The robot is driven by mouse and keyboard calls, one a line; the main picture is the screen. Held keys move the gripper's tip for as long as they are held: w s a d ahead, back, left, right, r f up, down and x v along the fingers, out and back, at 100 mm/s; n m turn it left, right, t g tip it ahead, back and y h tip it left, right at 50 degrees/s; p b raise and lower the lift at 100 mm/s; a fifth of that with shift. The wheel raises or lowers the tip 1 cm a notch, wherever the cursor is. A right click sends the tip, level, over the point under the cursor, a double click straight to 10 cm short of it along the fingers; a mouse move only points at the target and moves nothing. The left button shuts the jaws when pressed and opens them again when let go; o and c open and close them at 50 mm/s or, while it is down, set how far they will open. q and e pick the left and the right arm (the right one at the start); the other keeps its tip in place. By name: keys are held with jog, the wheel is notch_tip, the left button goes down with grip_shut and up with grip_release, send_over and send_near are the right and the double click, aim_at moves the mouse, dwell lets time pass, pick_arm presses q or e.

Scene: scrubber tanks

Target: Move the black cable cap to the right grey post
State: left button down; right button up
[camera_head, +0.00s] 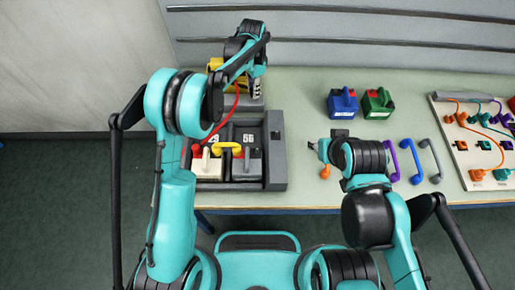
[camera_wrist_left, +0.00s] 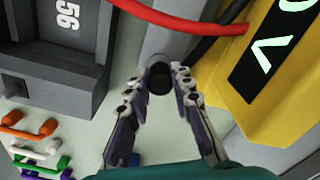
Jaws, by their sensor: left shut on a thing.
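My left gripper (camera_head: 257,88) is at the back of the table, beside a yellow meter. In the left wrist view its fingers (camera_wrist_left: 160,72) are closed around the black cable cap (camera_wrist_left: 160,79). A grey post (camera_wrist_left: 163,38) extends just beyond the cap; I cannot tell whether the two touch. A black cable (camera_wrist_left: 204,46) runs between the post and the meter. The arm hides most of this area in the head view. My right gripper (camera_head: 317,148) is over the table right of the battery tray, and its jaw state is unclear.
The yellow meter (camera_wrist_left: 262,65) is close to the left gripper's right finger. A red cable (camera_wrist_left: 185,22) crosses above. The dark tray (camera_head: 275,150) holds batteries.

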pick_arm(q)
jog(key=shift+f, duration=0.1)
jog(key=shift+f+b, duration=0.7)
jog(key=shift+f, duration=0.25)
jog(key=c, duration=0.8)
grip_release()
jog(key=shift+o, duration=0.2)
notch_tip(320, 180, up, 9)
jog(key=p, duration=0.5)
jog(key=shift+f, duration=0.25)
